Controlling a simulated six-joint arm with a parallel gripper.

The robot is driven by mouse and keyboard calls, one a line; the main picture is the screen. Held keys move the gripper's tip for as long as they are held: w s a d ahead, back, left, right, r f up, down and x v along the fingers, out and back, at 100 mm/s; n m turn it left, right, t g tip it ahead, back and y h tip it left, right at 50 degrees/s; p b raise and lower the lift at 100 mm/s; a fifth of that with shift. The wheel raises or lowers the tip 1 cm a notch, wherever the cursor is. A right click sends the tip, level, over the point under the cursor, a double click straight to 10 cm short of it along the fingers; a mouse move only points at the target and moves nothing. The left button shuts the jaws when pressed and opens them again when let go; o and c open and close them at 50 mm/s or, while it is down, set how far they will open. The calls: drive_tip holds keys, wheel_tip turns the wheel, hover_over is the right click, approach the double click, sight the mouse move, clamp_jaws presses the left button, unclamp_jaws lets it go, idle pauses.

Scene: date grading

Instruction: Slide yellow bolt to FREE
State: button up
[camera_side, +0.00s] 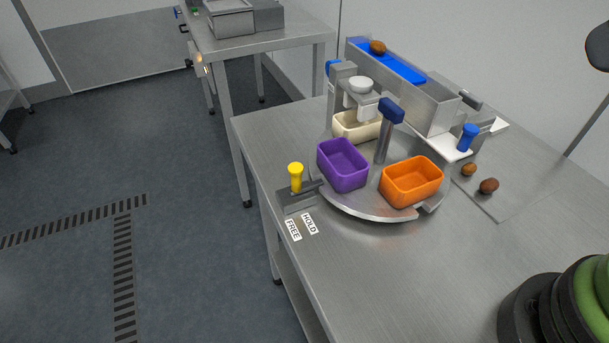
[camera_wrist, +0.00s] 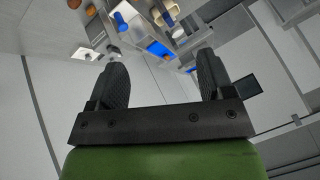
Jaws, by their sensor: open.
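The yellow bolt knob (camera_side: 296,176) stands upright on a metal bolt block (camera_side: 295,199) at the table's left edge. A dark bar reaches from it towards the round turntable's (camera_side: 350,206) rim; I cannot tell whether it engages the rim. The FREE label (camera_side: 293,230) and, to its right, the HOLD label (camera_side: 310,224) lie in front of the block. My gripper (camera_wrist: 160,70) is open and empty in the wrist view, its two dark fingers well apart. The wrist view does not show the yellow knob.
The turntable carries purple (camera_side: 342,164), orange (camera_side: 412,182) and cream (camera_side: 357,126) tubs around a blue-topped post (camera_side: 385,130). A chute with a blue strip (camera_side: 386,60) holds a date (camera_side: 378,47). A blue knob (camera_side: 467,137) and two loose dates (camera_side: 488,186) are right. The front table is clear.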

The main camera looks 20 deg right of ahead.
drive_tip(key=shift+w+r, duration=0.15)
drive_tip(key=shift+w, duration=0.1)
drive_tip(key=c, duration=0.6)
drive_tip(key=shift+o, duration=0.2)
drive_tip(key=m+g+h, duration=0.2)
drive_tip(key=m+g, duration=0.5)
drive_tip(key=m, duration=0.4)
hover_over(296, 167)
wheel_tip(296, 167, down, 17)
drive_tip(key=shift+f, duration=0.1)
wheel_tip(296, 167, down, 10)
drive_tip(key=shift+r, duration=0.1)
